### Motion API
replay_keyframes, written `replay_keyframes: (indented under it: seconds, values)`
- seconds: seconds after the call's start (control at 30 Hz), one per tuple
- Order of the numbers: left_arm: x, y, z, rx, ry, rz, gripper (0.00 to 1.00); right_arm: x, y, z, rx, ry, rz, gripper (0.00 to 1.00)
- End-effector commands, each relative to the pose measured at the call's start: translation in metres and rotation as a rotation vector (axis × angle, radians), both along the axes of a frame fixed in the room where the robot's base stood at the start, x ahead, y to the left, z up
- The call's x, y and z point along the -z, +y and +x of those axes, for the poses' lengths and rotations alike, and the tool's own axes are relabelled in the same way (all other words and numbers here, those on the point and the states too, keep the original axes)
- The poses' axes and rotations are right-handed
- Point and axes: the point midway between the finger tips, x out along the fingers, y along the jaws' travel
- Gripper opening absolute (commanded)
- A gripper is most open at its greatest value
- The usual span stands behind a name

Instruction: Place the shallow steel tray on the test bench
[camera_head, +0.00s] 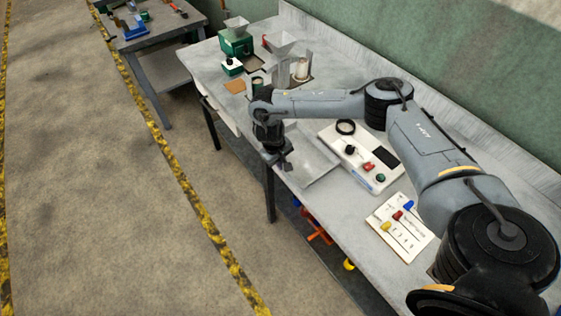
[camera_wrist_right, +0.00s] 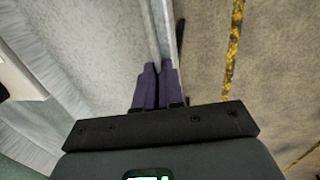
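The shallow steel tray (camera_head: 316,162) is at the front edge of the grey test bench (camera_head: 205,62), beside the white instrument box. I cannot tell whether it rests flat or is slightly raised. My right gripper (camera_head: 284,164) is at the tray's left, front-side rim, pointing down. In the right wrist view its two purple fingers (camera_wrist_right: 159,88) are close together, with the thin tray wall (camera_wrist_right: 157,38) running between them. The arm hides part of the tray's back side. My left gripper is in neither view.
A white instrument box (camera_head: 360,157) with knobs and a white panel with coloured sliders (camera_head: 401,228) stand right of the tray. A green machine (camera_head: 235,43) and a clear-walled apparatus (camera_head: 301,69) stand at the bench's far end. The floor in front is clear.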

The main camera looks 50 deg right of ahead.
Motion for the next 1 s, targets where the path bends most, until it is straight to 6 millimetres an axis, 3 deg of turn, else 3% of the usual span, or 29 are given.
replay_keyframes:
  seconds: [0.03,0.17,0.53,1.0]
  values:
    - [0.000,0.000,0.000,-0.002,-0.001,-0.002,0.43,0.000,0.000,0.000,0.000,0.000,0.000,0.14]
    - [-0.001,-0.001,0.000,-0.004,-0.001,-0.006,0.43,0.000,0.000,0.000,0.000,0.000,0.000,0.33]
    - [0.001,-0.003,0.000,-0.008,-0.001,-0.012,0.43,-0.002,0.000,0.000,0.000,-0.001,0.000,0.33]
    - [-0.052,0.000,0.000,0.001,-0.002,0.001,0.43,-0.080,0.013,0.005,-0.004,-0.002,-0.001,0.33]
